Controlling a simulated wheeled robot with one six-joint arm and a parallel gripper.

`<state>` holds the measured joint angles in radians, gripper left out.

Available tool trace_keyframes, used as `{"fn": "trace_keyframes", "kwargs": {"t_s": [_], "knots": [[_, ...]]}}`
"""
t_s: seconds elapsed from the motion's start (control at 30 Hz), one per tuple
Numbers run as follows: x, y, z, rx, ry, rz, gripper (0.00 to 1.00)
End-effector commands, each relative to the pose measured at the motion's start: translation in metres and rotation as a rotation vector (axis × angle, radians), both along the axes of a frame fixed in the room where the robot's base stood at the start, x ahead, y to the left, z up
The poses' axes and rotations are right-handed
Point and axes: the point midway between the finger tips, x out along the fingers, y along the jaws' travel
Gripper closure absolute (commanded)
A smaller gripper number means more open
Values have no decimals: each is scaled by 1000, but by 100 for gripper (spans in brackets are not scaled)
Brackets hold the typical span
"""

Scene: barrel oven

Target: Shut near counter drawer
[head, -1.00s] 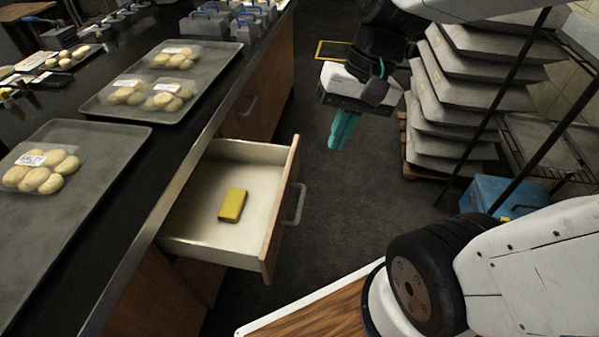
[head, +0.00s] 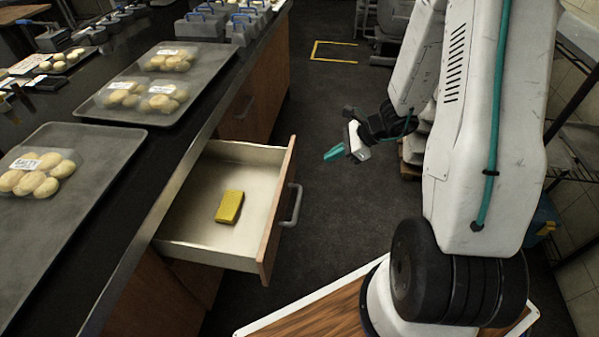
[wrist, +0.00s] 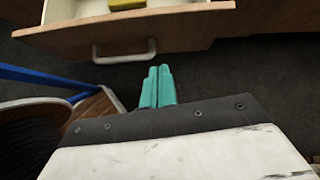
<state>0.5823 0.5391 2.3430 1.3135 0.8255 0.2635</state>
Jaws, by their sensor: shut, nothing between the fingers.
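The near counter drawer (head: 276,215) is pulled open from the dark-topped counter, with a wooden front, pale inside and a grey bar handle (head: 291,205). A yellow block (head: 229,207) lies inside it. My gripper (head: 334,153) is to the right of the drawer front, apart from it, with teal fingers closed together and empty. In the wrist view the drawer front (wrist: 190,28) spans the top, its handle (wrist: 124,56) hangs just beyond and left of my fingertips (wrist: 158,70), and the yellow block (wrist: 127,4) shows at the top edge.
Trays (head: 150,85) with packs of round buns stand on the counter (head: 110,240). The dark floor (head: 330,215) right of the drawer is clear. A rack (head: 575,160) stands at the right.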

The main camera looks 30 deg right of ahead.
Motion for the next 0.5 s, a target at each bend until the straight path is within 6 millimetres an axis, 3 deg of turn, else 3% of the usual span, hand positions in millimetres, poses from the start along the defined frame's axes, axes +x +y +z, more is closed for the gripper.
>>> {"fn": "trace_keyframes", "kwargs": {"t_s": [0.1,0.23,0.5], "knots": [[-1,-12,-21,23,41,-85,100],[0,-14,-31,33,58,-120,100],[16,10,-60,35,62,-119,100]]}}
